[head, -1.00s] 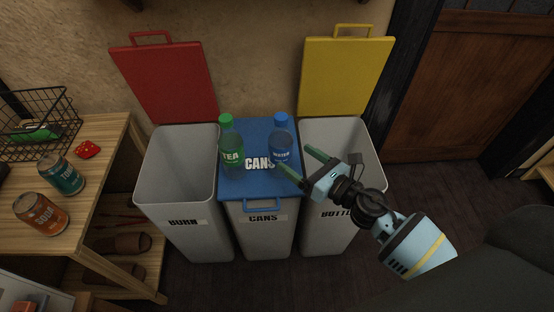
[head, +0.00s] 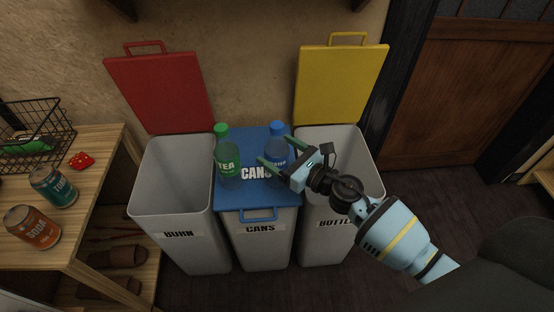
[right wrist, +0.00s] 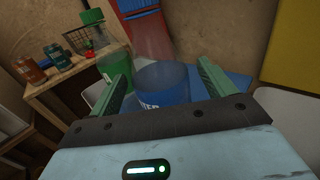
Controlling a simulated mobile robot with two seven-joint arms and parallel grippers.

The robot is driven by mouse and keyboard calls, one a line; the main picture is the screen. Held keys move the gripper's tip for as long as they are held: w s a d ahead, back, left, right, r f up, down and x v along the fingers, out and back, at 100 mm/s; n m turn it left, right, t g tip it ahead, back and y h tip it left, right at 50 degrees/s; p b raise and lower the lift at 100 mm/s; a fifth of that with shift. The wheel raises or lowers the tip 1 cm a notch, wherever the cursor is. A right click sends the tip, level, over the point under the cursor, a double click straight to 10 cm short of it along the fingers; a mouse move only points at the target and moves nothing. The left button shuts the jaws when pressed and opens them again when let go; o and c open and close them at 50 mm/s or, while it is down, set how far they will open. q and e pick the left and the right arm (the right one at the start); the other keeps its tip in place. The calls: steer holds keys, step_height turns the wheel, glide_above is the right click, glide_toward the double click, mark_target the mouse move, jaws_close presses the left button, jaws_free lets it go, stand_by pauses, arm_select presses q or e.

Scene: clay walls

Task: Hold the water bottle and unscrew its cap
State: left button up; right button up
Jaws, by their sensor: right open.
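The water bottle (head: 276,150), clear blue with a blue cap (head: 277,127), stands upright on the closed blue lid of the middle bin. My right gripper (head: 279,152) is open at the bottle, its green fingers on either side of it in the head view. In the right wrist view the blue bottle (right wrist: 163,84) shows between the two open fingers (right wrist: 165,85); I cannot tell whether they touch it. My left gripper is not in view.
A green tea bottle (head: 228,165) stands just left of the water bottle on the blue lid (head: 247,200). Open bins flank it, with a red lid (head: 163,92) and yellow lid (head: 340,88) raised. A wooden shelf (head: 100,215) with cans is at left.

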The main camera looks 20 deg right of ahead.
steer(key=shift+x, duration=1.45)
steer(key=c, duration=1.1)
steer(key=shift+o, duration=0.2)
steer(key=shift+r, duration=0.1)
